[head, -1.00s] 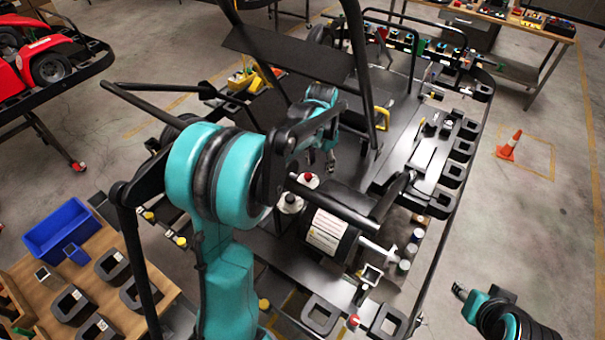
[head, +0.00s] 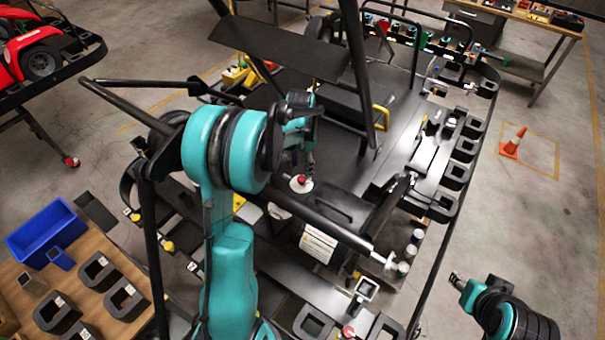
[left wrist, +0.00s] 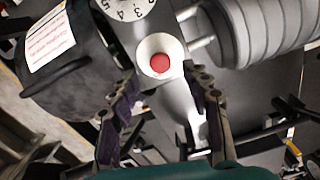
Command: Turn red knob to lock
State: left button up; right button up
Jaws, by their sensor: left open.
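The red knob (left wrist: 160,63) sits in the middle of a round white plate (left wrist: 157,45) on the kart stand. In the left wrist view it is just beyond my left gripper (left wrist: 160,85), whose two fingers are spread apart on either side below it. In the head view the red knob (head: 302,180) is close to the left gripper (head: 310,165), partly behind my left arm. The left gripper is empty; I cannot tell whether a finger touches the plate. My right gripper (head: 456,279) is at the lower right over the floor, away from the kart, its fingers small in view.
A white dial with numbers (left wrist: 125,5) is beside the knob plate. A black bar (head: 335,228) crosses near the knob, and a black box with a white label (head: 318,243) is in front. A blue bin (head: 47,232) is on the left table. An orange cone (head: 513,143) stands on the floor.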

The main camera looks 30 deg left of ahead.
aim_at(302, 178)
pick_arm(q)
jog(key=f, duration=0.5)
jog(key=shift+w, duration=0.2)
jog(key=shift+s, duration=0.1)
jog(key=shift+d, duration=0.1)
grip_shut()
